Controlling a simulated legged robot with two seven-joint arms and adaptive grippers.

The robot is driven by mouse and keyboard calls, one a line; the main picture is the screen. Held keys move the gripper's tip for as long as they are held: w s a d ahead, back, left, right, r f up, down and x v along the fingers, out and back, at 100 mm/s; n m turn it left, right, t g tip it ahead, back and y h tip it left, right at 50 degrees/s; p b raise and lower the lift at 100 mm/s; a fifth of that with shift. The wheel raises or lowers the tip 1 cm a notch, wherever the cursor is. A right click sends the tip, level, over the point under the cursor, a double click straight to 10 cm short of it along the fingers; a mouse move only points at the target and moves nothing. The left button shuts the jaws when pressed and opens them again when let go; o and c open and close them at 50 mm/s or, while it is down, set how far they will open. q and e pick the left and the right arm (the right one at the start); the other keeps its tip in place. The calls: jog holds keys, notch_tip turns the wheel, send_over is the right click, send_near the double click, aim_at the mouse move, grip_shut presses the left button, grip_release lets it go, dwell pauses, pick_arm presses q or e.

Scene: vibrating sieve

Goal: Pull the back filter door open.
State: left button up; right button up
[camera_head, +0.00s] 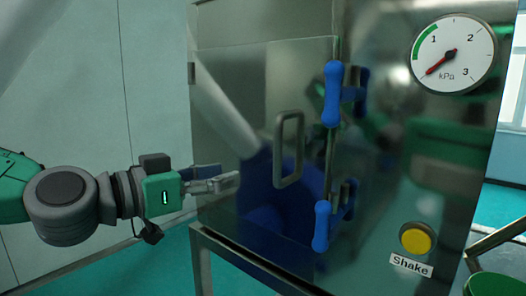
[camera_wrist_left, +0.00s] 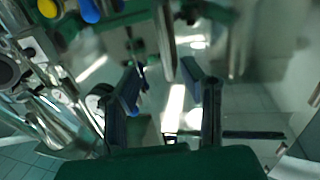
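The filter door (camera_head: 240,85) is a shiny metal panel on the left side of the machine. It looks closed or nearly closed; I cannot tell if there is a gap. Its grey loop handle (camera_head: 279,150) stands upright near the right edge. Two blue latches, an upper one (camera_head: 332,95) and a lower one (camera_head: 322,226), sit beside that edge. My left gripper (camera_head: 230,183) is left of the handle and slightly lower, apart from it in the picture. In the left wrist view its two fingers (camera_wrist_left: 162,85) are spread, with nothing clearly between them. My right gripper is not in view.
A pressure gauge (camera_head: 453,54) and a yellow Shake button (camera_head: 415,238) are on the machine's front at right. A metal stand (camera_head: 203,262) supports the machine. A green container (camera_head: 495,285) is at bottom right. Teal floor lies below my left arm.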

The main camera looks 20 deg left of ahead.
aim_at(279, 153)
pick_arm(q)
jog(key=x, duration=0.4)
jog(key=r+x, duration=0.1)
jog(key=x, duration=0.4)
jog(key=r+x, duration=0.1)
jog(key=x, duration=0.3)
jog(key=shift+w+d+r, duration=0.2)
jog(key=shift+w+d, duration=0.05)
jog(key=shift+d, duration=0.2)
jog(key=shift+a, duration=0.75)
jog(key=shift+c, duration=0.5)
jog(key=shift+a+f, duration=0.1)
jog(key=shift+a, duration=0.1)
jog(key=c, duration=0.7)
jog(key=shift+d, duration=0.45)
grip_shut()
